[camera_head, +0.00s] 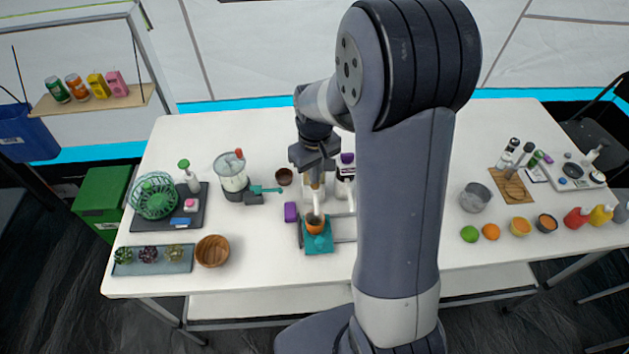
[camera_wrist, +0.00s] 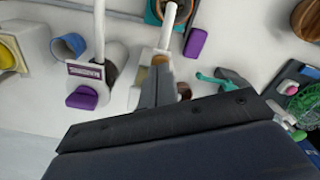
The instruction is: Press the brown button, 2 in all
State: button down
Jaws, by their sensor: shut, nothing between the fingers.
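A white dispenser has two stations, one with a purple button (camera_head: 347,158) and one under my gripper (camera_head: 316,182). The purple button also shows in the wrist view (camera_wrist: 82,97). The brown button (camera_wrist: 160,60) shows as a small tan-brown patch right at the tips of my gripper (camera_wrist: 157,68); the rest is hidden behind the fingers. My gripper is shut and empty, pointing down onto that station. Whether it touches or presses the button I cannot tell. An orange-brown cup (camera_head: 315,223) stands on a teal tray (camera_head: 319,247) in front of the station.
A purple block (camera_head: 291,212) lies left of the tray. A blender (camera_head: 233,177) and a small dark bowl (camera_head: 284,176) stand to the left. A wooden bowl (camera_head: 212,251) is at the front left. My arm hides the table to the right of the dispenser.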

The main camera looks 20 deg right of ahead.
jog(key=shift+r+p, duration=1.85)
jog(key=shift+r, duration=0.85)
jog(key=shift+s+f, duration=0.1)
jog(key=shift+s, duration=0.05)
